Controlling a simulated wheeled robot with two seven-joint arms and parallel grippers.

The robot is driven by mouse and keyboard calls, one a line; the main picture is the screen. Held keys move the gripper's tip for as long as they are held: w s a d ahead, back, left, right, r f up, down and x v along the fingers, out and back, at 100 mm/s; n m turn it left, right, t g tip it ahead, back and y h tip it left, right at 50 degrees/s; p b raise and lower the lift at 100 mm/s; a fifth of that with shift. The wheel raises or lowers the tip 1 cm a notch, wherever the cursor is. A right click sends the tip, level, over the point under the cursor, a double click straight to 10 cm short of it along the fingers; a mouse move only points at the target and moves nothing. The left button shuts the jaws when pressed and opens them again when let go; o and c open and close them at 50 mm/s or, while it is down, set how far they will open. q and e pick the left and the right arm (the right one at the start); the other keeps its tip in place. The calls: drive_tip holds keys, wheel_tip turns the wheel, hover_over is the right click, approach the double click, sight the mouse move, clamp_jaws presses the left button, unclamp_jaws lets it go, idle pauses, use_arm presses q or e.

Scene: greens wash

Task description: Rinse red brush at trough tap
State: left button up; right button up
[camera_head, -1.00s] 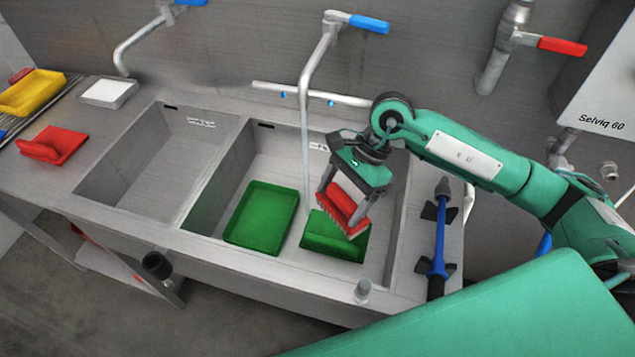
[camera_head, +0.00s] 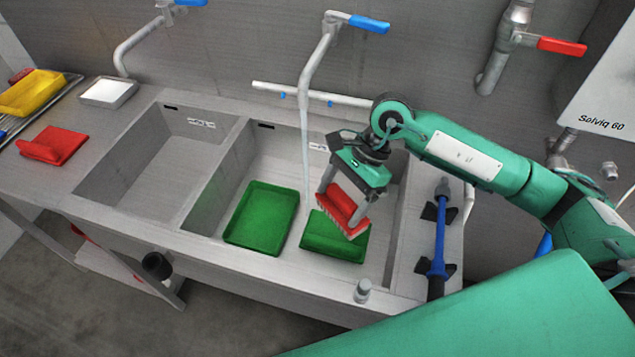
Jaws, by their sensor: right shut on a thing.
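My right gripper (camera_head: 345,207) is shut on the red brush (camera_head: 337,203). It holds the brush tilted over the right basin (camera_head: 225,190), with pale bristles facing down. The trough tap (camera_head: 318,62), with a blue lever (camera_head: 369,24), stands behind this basin. A thin pale stream runs down from its spout, to the left of the brush. The brush appears beside the stream; I cannot tell whether they touch. My left gripper is not in view.
A green tray (camera_head: 262,218) and another green item (camera_head: 335,240) lie in the basin, the latter below the brush. The left basin (camera_head: 150,160) is empty. A red item (camera_head: 53,145) lies on the left counter. A blue-handled tool (camera_head: 440,235) lies at right.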

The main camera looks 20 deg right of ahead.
drive_tip(key=shift+s+d+r, duration=0.2)
drive_tip(key=shift+s+r, duration=0.45)
drive_tip(key=shift+s, duration=0.2)
drive_tip(key=shift+s+d+r, duration=0.15)
drive_tip(key=shift+s+r, duration=0.55)
drive_tip(key=shift+s, duration=0.1)
drive_tip(key=shift+s+d+r, duration=0.2)
drive_tip(key=shift+s+r, duration=0.45)
drive_tip(key=shift+s, duration=0.2)
